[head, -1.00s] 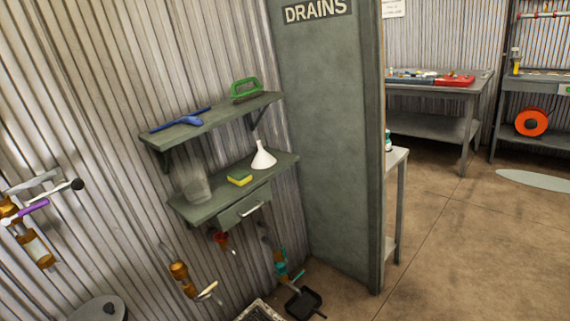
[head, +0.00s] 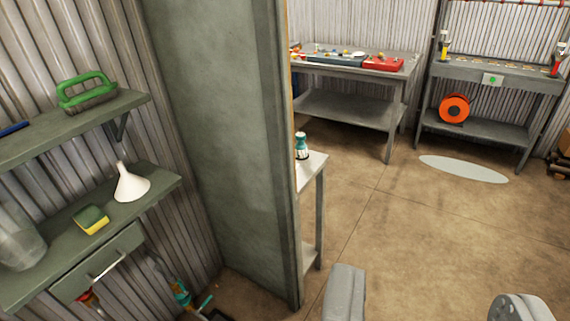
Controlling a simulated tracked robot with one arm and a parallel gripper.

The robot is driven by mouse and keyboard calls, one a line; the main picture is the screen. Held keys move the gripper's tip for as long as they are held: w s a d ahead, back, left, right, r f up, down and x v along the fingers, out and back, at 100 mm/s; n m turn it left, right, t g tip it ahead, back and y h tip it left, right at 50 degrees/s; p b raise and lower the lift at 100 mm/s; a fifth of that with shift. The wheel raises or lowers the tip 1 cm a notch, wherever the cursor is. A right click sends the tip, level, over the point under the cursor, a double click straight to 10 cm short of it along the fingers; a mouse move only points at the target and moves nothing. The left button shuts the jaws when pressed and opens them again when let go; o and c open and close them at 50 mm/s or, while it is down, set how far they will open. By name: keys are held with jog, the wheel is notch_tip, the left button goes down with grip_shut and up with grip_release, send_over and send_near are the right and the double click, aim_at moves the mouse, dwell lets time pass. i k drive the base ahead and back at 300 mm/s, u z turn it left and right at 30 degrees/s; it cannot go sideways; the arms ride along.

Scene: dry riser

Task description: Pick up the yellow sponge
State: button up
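The yellow sponge (head: 91,221) has a green top layer and lies on the lower green wall shelf (head: 150,192), above its drawer. A white funnel (head: 131,186) stands just to its right, and a clear container (head: 20,243) stands to its left. My gripper (head: 431,285) shows at the bottom right as two grey fingers set wide apart, with nothing seen between them. It is open and well to the right of the sponge, not touching it.
A green-handled brush (head: 86,92) sits on the upper shelf. A green partition (head: 215,130) stands right of the shelves, with a small table (head: 312,165) behind it. Workbenches (head: 345,105) line the back wall. The brown floor at right is largely open, with a pale patch (head: 463,169).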

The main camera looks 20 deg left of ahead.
aim_at(90, 217)
jog(key=u, duration=0.55)
jog(key=i, duration=1)
jog(key=u, duration=0.7)
jog(key=k, duration=0.65)
jog(key=u, duration=0.2)
jog(key=i, duration=0.75)
jog(key=z, duration=0.1)
